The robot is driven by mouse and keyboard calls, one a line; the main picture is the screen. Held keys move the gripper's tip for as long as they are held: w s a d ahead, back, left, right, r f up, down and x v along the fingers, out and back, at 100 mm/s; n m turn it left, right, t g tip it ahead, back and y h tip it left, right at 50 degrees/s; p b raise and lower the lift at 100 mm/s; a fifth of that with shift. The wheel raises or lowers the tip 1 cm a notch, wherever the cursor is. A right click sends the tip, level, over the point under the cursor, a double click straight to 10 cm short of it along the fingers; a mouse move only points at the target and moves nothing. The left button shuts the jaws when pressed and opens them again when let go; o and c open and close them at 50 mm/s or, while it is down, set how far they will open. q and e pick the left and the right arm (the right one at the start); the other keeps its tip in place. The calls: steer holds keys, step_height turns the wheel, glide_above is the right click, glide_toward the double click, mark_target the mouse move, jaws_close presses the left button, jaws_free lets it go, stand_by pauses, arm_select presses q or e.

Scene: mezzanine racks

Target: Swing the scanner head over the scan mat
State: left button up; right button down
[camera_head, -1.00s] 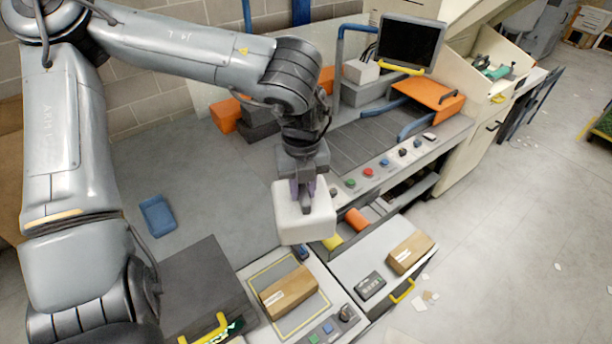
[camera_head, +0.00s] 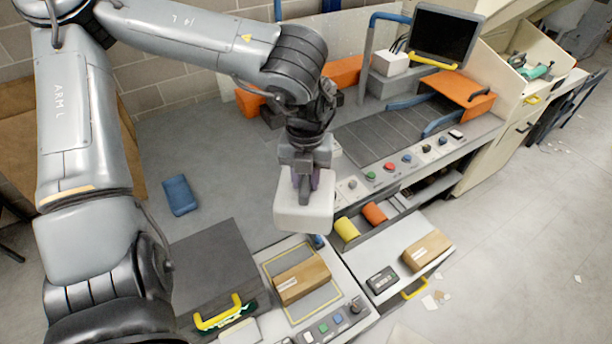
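The scanner head (camera_head: 290,217) is a white rounded block. It hangs beyond the scan mat, before the control panel. My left gripper (camera_head: 304,188) points down at its top, with the fingers closed around a grip there. The fingertips are partly hidden, but they look shut on it. The scan mat (camera_head: 327,296) is a grey rectangle with a yellow outline on the near bench. A brown carton (camera_head: 301,281) lies on the mat. The head's height above the bench is hard to judge. My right gripper is not in view.
A drawer with a yellow roll (camera_head: 346,229) and an orange roll (camera_head: 375,213) is just right of the head. A dark case (camera_head: 212,268) with a yellow handle stands left of the mat. A second carton (camera_head: 427,250) and a black device (camera_head: 382,281) lie right.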

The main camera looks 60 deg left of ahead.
arm_select(q)
steer(key=shift+o, duration=1.2)
steer(key=shift+r, duration=0.1)
step_height(320, 180, up, 11)
steer(key=b, duration=0.1)
